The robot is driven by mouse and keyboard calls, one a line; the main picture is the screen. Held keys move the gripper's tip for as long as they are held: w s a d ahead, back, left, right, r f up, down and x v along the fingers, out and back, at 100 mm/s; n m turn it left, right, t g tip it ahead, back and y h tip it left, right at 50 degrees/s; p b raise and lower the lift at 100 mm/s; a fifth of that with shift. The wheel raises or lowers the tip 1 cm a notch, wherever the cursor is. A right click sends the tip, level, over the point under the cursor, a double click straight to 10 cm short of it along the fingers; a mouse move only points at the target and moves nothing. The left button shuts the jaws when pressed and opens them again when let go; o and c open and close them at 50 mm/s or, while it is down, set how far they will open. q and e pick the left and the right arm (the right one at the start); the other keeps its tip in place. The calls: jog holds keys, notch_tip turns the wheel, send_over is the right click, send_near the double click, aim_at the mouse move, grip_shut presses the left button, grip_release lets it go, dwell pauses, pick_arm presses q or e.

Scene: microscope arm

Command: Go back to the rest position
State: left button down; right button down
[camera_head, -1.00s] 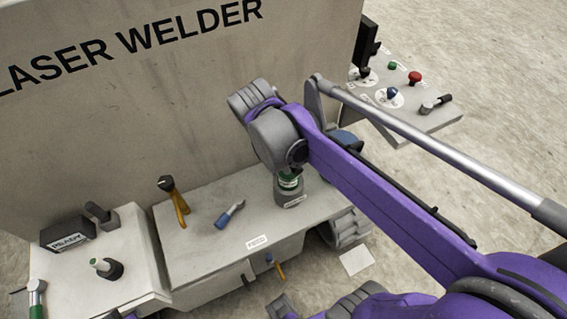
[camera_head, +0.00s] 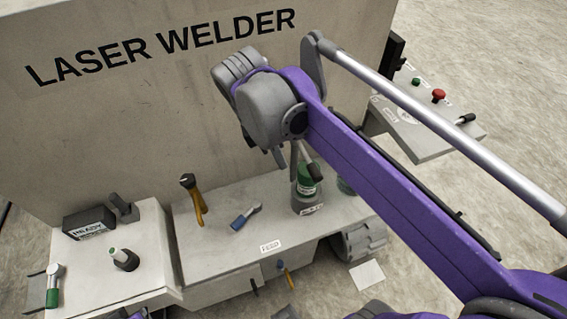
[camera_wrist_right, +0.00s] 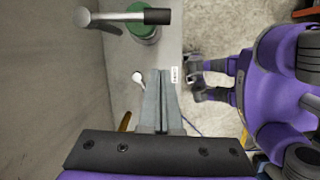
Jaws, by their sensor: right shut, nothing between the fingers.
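My right arm (camera_head: 400,175) comes in from the right of the head view, bent over the grey bench. My right gripper (camera_head: 278,158) hangs under its wrist, partly hidden, above the bench. In the right wrist view, the right gripper (camera_wrist_right: 165,76) has its two fingers together with nothing between them. A grey cylinder with a green band (camera_head: 306,188) stands on the bench below and right of the gripper. A metal lever with a black grip (camera_wrist_right: 157,17) shows beside its green part in the wrist view.
The laser welder panel (camera_head: 150,110) rises behind the bench. A yellow-handled lever (camera_head: 192,200), a blue-handled lever (camera_head: 243,218) and a green-tipped knob (camera_head: 122,257) are on the bench. A side console (camera_head: 420,145) with a red button (camera_head: 438,95) stands right. Open floor lies beyond it.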

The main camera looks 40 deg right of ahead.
jog(key=s+a+f+m+t+y+p, duration=0.1)
jog(key=s+a+f+m+t, duration=0.1)
jog(key=f+m, duration=0.5)
jog(key=s+a+f+m+t+y+p, duration=0.1)
jog(key=s+a+f+m+t, duration=0.2)
jog(key=f+m, duration=0.3)
jog(key=shift+s+a+f+m+t+y, duration=0.4)
jog(key=shift+s+m+t, duration=0.1)
jog(key=shift+s+t, duration=0.2)
